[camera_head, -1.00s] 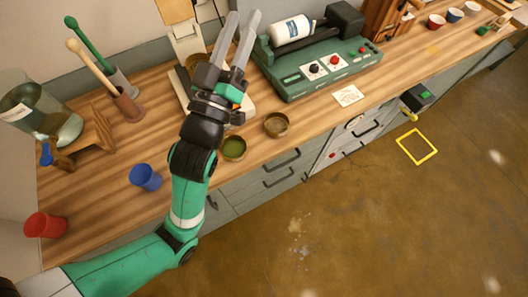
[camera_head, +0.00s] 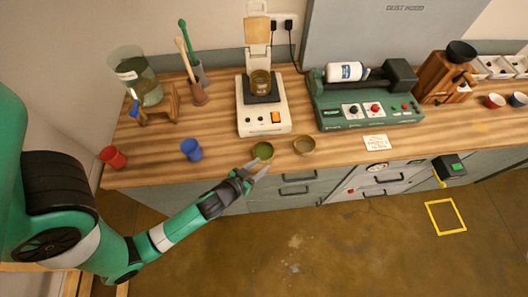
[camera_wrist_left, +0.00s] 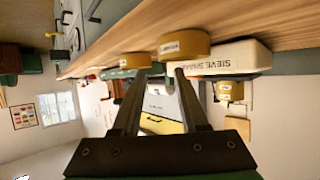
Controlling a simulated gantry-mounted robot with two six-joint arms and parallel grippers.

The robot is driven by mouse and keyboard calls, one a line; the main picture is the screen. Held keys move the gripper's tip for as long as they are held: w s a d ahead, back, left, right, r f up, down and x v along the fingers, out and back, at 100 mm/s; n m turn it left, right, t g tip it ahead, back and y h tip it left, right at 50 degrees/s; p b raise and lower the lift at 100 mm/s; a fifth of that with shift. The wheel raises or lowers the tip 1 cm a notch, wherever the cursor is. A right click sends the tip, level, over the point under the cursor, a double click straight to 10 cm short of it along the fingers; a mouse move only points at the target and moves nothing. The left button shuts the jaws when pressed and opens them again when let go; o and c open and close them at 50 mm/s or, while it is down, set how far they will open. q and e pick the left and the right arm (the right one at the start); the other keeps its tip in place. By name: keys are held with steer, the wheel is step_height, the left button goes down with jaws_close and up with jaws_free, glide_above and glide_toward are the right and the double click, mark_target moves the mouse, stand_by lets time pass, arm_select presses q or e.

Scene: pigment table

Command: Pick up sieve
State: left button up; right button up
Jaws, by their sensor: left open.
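A round brass sieve-like pan with green contents (camera_head: 263,150) sits near the front edge of the wooden counter. A similar brass pan (camera_head: 304,146) with a brownish inside is to its right. A third brass vessel (camera_head: 261,82) stands on the white shaker (camera_head: 264,120). I cannot tell for certain which is the sieve. My left gripper (camera_head: 257,168) is open and empty, just in front of the green-filled pan at the counter edge. The upside-down left wrist view shows the two front pans (camera_wrist_left: 184,44) (camera_wrist_left: 135,61) beyond the fingers, and the vessel on the shaker (camera_wrist_left: 229,92).
A green roller machine (camera_head: 368,108) stands right of the shaker. A blue cup (camera_head: 191,149) and a red cup (camera_head: 113,157) are on the left, with a glass jar (camera_head: 135,75) on a wooden stand. A paper card (camera_head: 375,142) lies on the counter. Drawers are below.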

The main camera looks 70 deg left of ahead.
mark_target(269, 159)
arm_select(q)
steer(key=x, duration=0.6)
steer(key=shift+w+a+f, duration=0.25)
jaws_close()
